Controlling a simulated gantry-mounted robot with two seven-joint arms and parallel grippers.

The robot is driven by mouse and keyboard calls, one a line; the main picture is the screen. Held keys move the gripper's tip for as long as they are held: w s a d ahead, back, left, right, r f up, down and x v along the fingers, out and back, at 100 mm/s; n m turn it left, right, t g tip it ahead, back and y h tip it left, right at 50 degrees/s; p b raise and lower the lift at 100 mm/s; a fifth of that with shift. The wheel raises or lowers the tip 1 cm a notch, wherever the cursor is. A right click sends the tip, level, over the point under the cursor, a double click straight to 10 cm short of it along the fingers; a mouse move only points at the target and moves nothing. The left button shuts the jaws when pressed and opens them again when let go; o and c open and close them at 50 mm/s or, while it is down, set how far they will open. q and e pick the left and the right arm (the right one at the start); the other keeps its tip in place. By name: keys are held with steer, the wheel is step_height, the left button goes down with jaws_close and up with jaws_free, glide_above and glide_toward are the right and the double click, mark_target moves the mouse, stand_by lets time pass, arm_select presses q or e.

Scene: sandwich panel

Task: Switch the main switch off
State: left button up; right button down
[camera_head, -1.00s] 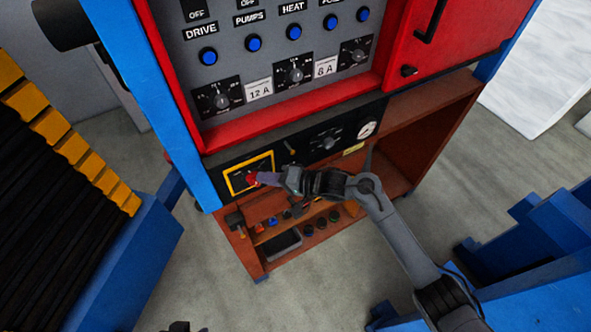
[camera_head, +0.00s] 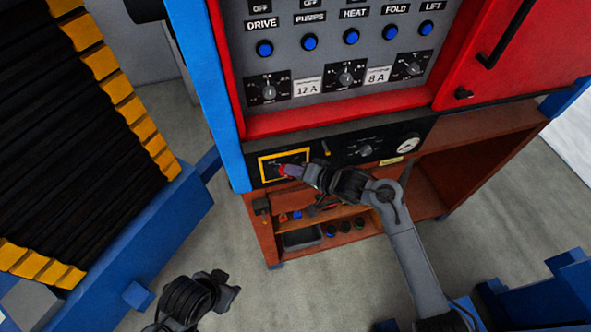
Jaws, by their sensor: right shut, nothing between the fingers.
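The main switch (camera_head: 284,170) shows as a red knob inside a yellow-framed black plate (camera_head: 262,171) on the lower black strip of the cabinet. My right gripper (camera_head: 292,171) is at the knob, its shut fingertips touching or just in front of it and partly covering it. Nothing is held between the fingers. The knob's exact angle is hard to tell behind the gripper. My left gripper (camera_head: 226,287) is low in the picture, well away from the cabinet; its finger opening is not clear.
Above is a grey panel with several blue buttons (camera_head: 310,43) and dials (camera_head: 345,77). A gauge (camera_head: 407,145) sits right on the black strip. Below is a brown shelf (camera_head: 440,180) with small parts and a dark tray (camera_head: 300,238). A blue frame with black bellows (camera_head: 90,120) stands left.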

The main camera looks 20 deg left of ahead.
steer(key=shift+r+p, duration=0.4)
steer(key=shift+r, duration=0.05)
steer(key=w+v, duration=0.2)
steer(key=v, duration=1.1)
steer(key=shift+w+d+r+p, duration=0.2)
steer(key=shift+w+d+p, duration=0.15)
steer(key=shift+w+p, duration=0.05)
steer(key=shift+f, duration=0.1)
